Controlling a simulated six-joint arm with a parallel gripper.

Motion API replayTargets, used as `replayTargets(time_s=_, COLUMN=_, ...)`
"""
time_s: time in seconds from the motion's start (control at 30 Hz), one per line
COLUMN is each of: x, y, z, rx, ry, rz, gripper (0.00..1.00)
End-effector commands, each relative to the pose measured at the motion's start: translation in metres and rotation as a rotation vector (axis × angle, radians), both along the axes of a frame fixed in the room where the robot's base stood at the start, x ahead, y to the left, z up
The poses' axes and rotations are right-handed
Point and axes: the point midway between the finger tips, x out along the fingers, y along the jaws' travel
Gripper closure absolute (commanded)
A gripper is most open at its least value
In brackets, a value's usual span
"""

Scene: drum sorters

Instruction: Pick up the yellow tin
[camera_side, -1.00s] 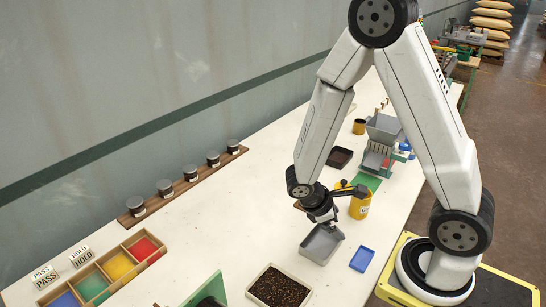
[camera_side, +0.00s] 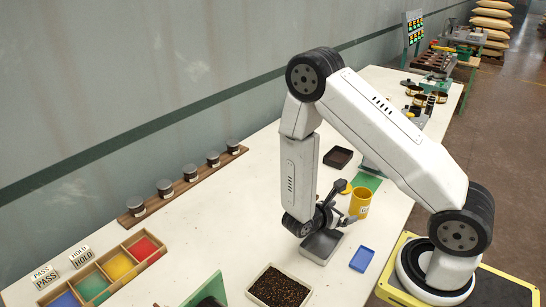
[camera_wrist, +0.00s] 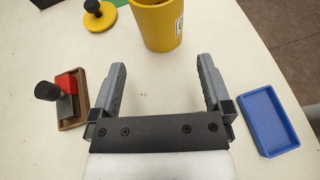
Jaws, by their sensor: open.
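The yellow tin (camera_side: 360,203) stands upright on the white table, to the right of my gripper (camera_side: 344,207). In the wrist view the yellow tin (camera_wrist: 156,25) is at the top centre, its upper part cut off by the frame, with part of a white label at its right edge. My gripper (camera_wrist: 162,70) is open and empty in the wrist view. Its two grey fingers point toward the tin, one on each side of its line. The tin is beyond the fingertips, with bare table showing between.
A yellow lid with a black knob (camera_wrist: 98,15) lies left of the tin. A black-handled stamp on a brown tray (camera_wrist: 70,100) is left of my fingers, and a blue tray (camera_wrist: 268,120) is right. A grey tray (camera_side: 322,246) is below my gripper.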

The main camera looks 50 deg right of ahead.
Motion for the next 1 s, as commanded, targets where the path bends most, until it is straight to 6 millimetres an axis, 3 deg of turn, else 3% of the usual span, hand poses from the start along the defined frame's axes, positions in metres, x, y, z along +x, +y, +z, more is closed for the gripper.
replayTargets(time_s=0.3, x=-0.006, y=-0.019, z=-0.008, rx=0.002, ry=0.0, rz=-0.004, gripper=0.0)
replayTargets(time_s=0.67, x=-0.007, y=-0.024, z=-0.011, rx=0.002, ry=0.0, rz=-0.004, gripper=0.0)
replayTargets(time_s=1.0, x=-0.015, y=-0.051, z=-0.022, rx=0.002, ry=0.001, rz=-0.007, gripper=0.0)
